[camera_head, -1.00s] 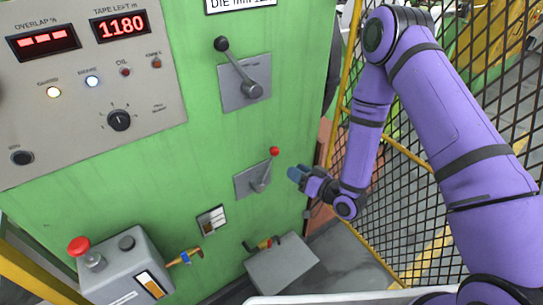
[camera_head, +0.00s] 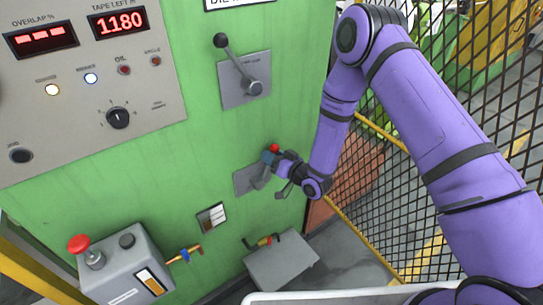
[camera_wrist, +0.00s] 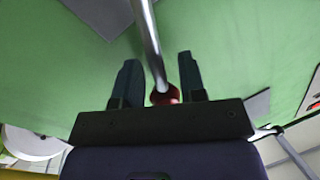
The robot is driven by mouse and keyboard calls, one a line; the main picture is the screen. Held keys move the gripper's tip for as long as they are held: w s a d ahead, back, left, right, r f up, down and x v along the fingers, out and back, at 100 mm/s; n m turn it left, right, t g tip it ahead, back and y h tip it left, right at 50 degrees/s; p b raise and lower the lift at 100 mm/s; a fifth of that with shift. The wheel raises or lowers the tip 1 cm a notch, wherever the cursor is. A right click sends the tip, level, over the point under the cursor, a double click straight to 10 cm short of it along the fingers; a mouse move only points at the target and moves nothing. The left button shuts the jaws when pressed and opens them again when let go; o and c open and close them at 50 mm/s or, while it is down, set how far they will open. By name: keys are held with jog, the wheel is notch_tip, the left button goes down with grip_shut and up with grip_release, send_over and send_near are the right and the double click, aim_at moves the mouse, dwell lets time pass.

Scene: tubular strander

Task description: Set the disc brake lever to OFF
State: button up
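A lever with a red knob (camera_head: 274,147) stands on a grey plate (camera_head: 243,182) on the green cabinet. Its label cannot be read, so I cannot tell if it is the disc brake lever. My gripper (camera_head: 269,157) is at this knob and hides much of the shaft. In the wrist view, the open fingers of my gripper (camera_wrist: 158,72) stand on either side of the metal shaft (camera_wrist: 148,40) and red knob (camera_wrist: 165,96). The knob lies nearer the right finger, with a gap to the left one. A second lever with a black knob (camera_head: 221,41) is above, tilted up-left.
A control panel (camera_head: 60,130) with displays is at left. A mesh fence (camera_head: 400,225) stands at right behind my arm.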

jog(key=shift+w+a, duration=0.1)
jog(key=shift+c, duration=0.5)
grip_shut()
